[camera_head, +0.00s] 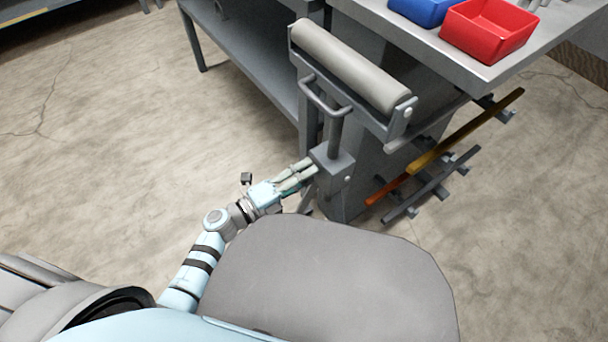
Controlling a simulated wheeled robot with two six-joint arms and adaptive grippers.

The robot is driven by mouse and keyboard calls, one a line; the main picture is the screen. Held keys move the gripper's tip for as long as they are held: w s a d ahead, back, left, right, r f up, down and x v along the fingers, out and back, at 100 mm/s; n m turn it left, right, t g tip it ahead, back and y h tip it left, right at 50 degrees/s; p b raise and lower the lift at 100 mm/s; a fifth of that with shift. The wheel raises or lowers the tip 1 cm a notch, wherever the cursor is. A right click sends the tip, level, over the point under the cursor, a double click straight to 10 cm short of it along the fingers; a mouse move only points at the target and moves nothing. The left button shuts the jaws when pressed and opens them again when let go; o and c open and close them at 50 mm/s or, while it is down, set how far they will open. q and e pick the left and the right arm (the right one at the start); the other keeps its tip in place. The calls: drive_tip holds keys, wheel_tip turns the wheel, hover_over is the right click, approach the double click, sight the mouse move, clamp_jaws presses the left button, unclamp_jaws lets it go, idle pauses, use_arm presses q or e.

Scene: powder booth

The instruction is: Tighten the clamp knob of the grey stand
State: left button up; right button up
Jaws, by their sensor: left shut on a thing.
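The grey stand (333,162) is right of centre, with a block-shaped collar around an upright post, a curved handle (322,98) and a long pale roller (350,64) on top. My left gripper (308,171) reaches in from the lower left and is at the left side of the collar. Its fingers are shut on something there. The clamp knob is not clearly visible, as the fingers cover that spot. My right gripper is not in view.
A grey workbench (480,70) with a red bin (490,28) and a blue bin (424,9) stands behind the stand. A rack with coloured bars (466,130) is at right. The concrete floor (90,150) at left is clear.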

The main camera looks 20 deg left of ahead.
use_arm(q)
drive_tip(key=shift+s+f, duration=0.1)
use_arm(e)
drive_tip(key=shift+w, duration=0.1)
use_arm(q)
drive_tip(key=o, duration=1.2)
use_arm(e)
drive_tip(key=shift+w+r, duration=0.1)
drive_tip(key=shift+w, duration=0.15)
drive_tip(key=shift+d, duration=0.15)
use_arm(q)
drive_tip(key=v, duration=1.2)
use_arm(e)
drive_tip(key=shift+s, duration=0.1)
